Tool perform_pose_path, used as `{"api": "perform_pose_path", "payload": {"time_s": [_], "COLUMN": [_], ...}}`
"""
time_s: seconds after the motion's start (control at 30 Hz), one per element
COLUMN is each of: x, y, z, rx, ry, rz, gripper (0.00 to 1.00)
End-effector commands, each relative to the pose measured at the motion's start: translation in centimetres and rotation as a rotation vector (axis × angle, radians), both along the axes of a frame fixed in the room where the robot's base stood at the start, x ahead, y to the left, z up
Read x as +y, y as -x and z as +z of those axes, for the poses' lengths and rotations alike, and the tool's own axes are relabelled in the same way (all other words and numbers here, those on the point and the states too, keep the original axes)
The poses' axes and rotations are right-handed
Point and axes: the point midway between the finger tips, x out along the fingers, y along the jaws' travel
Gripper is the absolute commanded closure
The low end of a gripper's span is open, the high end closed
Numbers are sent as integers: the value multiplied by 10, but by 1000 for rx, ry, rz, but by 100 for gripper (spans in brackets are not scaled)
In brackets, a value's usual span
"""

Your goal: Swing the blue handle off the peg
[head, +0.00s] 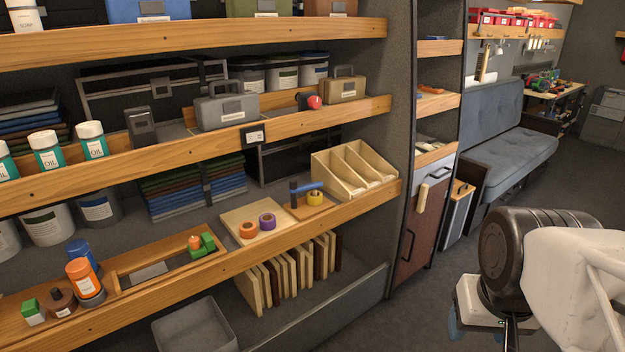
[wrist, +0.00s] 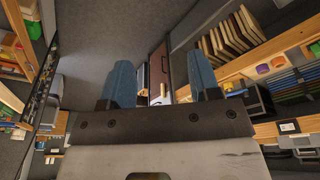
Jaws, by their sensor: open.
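My gripper (head: 455,322) is at the lower right of the head view, far from the blue handle and in front of the shelving. In the wrist view my gripper (wrist: 160,82) shows two blue fingers spread apart with nothing between them.
A wooden divided tray (head: 352,172) stands right of the handle. Orange and purple rolls (head: 257,225) lie on a board to its left. Upright boards (head: 290,272) stand below the shelf edge. The floor (head: 405,320) between shelving and my arm is clear.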

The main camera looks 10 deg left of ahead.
Motion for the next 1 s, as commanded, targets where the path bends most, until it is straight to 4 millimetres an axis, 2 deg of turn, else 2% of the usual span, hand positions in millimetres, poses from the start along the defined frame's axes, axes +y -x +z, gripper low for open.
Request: {"api": "perform_pose_path", "payload": {"time_s": [0.17, 0.37, 0.7, 1.0], "x": [2, 8, 23, 40], "y": [-13, -44, -118, -186], "z": [6, 19, 43, 56], "rx": [4, 15, 39, 67], "ry": [-13, -46, -117, -177], "rz": [-23, -84, -226, -352], "gripper": [43, 43, 43, 43]}}
